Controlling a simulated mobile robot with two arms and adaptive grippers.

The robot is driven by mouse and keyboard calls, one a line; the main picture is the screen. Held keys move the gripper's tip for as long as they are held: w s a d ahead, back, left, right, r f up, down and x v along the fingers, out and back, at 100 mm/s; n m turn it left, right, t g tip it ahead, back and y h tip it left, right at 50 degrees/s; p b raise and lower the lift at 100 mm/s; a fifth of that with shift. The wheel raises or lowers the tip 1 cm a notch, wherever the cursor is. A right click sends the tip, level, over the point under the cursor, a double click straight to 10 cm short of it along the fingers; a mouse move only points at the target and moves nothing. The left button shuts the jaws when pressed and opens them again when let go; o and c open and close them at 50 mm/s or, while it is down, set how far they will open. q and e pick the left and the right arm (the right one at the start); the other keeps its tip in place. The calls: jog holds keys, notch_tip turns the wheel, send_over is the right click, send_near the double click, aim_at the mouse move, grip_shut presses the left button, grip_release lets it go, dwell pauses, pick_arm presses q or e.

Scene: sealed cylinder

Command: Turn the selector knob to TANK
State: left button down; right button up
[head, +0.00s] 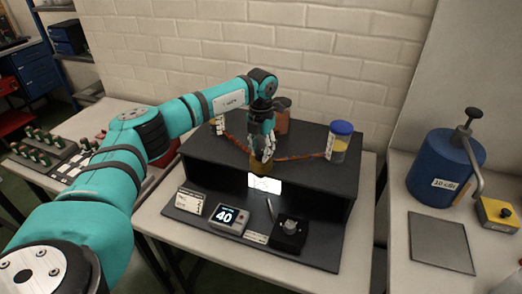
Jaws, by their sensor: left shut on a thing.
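My left gripper (263,150) points down over the front middle of the black raised shelf (310,143). It is shut on what looks like the selector knob, which its fingers mostly hide. A brass-coloured valve body (261,166) shows just under the fingertips. Reddish hoses (300,157) run from there to the left and right. Which way the knob points cannot be seen. A small white label (329,147) hangs at the right hose end and another (217,124) at the left; their words are too small to read. My right gripper is not in view.
A blue-lidded jar (340,140) and a brown container (282,115) stand on the shelf. Below are a display reading 40 (227,218) and a black block with a grey knob (290,230). A blue tank (440,170) stands on the right table, and a small-parts rack (45,150) left.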

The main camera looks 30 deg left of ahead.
aim_at(261, 151)
pick_arm(q)
jog(key=shift+w+r, duration=0.1)
jog(key=shift+r, duration=0.05)
jog(key=c, duration=1)
grip_release()
notch_tip(261, 151, up, 12)
jog(key=shift+f, duration=0.1)
